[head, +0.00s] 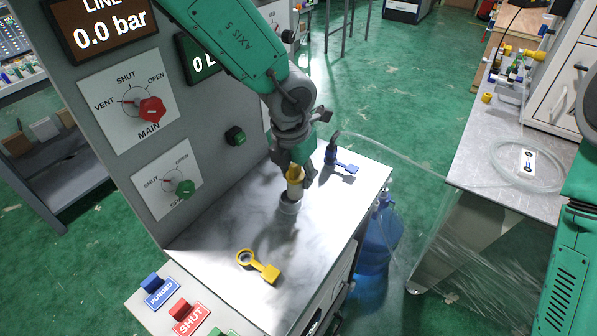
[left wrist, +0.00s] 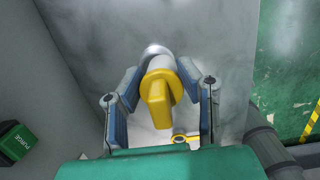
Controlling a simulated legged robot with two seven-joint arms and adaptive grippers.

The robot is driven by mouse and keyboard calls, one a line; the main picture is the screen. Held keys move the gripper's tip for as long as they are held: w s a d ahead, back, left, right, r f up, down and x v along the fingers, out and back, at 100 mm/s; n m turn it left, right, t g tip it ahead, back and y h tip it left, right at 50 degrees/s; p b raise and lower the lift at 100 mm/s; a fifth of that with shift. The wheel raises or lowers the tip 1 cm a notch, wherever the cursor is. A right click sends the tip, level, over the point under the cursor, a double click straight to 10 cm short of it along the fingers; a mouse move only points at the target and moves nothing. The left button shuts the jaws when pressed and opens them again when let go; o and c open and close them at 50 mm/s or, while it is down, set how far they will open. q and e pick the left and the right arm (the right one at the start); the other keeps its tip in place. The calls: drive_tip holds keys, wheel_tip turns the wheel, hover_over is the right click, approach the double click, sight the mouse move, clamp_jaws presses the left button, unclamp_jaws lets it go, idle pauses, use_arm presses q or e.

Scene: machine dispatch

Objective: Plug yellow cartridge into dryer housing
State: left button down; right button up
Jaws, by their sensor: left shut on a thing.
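The yellow cartridge (left wrist: 158,92) is between the fingers of my left gripper (left wrist: 158,105), which is shut on it. In the head view my left gripper (head: 291,165) points down, with the yellow top of the cartridge (head: 294,175) showing under it. A light cylindrical part (head: 289,203) is directly below the cartridge on the metal bench top, and it looks like the housing. I cannot tell how far the cartridge is inside it. My right gripper is not in view; part of my right arm shows at the right edge.
A blue connector (head: 331,152) with a blue tag stands behind the gripper. The panel with red (head: 152,109) and green (head: 185,187) knobs rises close at left. Clear tubing trails to the right-hand table.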

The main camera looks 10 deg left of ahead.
use_arm(q)
drive_tip(key=shift+s+a+r, duration=0.1)
drive_tip(key=shift+a, duration=1.05)
drive_tip(key=shift+d, duration=1.4)
drive_tip(key=shift+a, duration=0.7)
drive_tip(key=shift+d+p, duration=0.35)
drive_tip(key=shift+d, duration=0.15)
drive_tip(key=shift+a, duration=0.35)
drive_tip(key=shift+a+f, duration=0.15)
drive_tip(key=shift+f, duration=0.2)
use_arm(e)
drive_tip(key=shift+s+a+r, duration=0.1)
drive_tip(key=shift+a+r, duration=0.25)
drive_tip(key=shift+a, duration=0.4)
use_arm(q)
drive_tip(key=shift+f, duration=0.1)
